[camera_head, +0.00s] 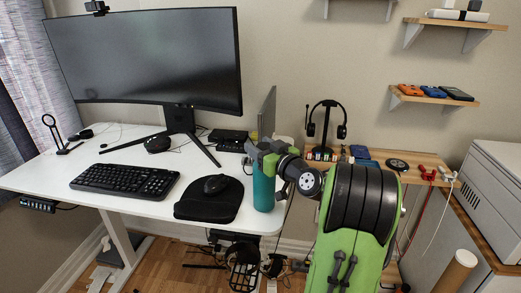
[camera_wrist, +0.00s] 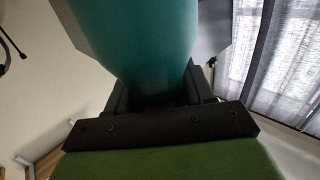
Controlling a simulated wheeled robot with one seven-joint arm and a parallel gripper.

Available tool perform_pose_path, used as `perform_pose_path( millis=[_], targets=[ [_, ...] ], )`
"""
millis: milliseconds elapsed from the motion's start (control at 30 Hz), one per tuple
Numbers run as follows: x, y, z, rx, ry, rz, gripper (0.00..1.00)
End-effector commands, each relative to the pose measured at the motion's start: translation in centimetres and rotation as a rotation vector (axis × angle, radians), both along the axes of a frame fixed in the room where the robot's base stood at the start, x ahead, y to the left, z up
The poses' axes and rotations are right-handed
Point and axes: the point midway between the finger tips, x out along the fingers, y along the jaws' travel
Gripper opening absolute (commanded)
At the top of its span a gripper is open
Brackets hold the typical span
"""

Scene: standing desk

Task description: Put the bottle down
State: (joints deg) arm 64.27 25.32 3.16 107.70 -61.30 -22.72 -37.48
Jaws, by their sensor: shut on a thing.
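The teal bottle (camera_head: 263,190) is upright at the right end of the white desk (camera_head: 150,208), near its front right corner. It fills the upper middle of the wrist view (camera_wrist: 140,40). My gripper (camera_head: 266,152) is shut on the upper part of the bottle, reaching in from the right. In the wrist view the dark fingers (camera_wrist: 155,98) sit on either side of the bottle. I cannot tell whether the bottle's base touches the desk or is slightly above it.
A black mouse (camera_head: 217,184) on its pad (camera_head: 208,205) lies just left of the bottle. A keyboard (camera_head: 125,181) is farther left, and a curved monitor (camera_head: 150,60) stands behind. A headphone stand (camera_head: 325,130) is on the wooden side table at right.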

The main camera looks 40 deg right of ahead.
Motion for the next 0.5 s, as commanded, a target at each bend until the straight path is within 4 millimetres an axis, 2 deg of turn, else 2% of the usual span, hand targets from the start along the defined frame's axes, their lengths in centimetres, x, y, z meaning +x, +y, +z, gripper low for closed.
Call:
perform_pose_path(
  millis=[233,267,400,500],
  targets=[
    [0.01,0.03,0.0,-0.004,-0.005,0.0,0.0],
    [0.0,-0.02,-0.22,-0.001,0.0,0.0,0.54],
    [-0.01,-0.02,-0.11,-0.001,0.0,-0.001,0.75],
    [0.0,-0.02,-0.1,-0.001,0.0,-0.001,0.78]
  ],
)
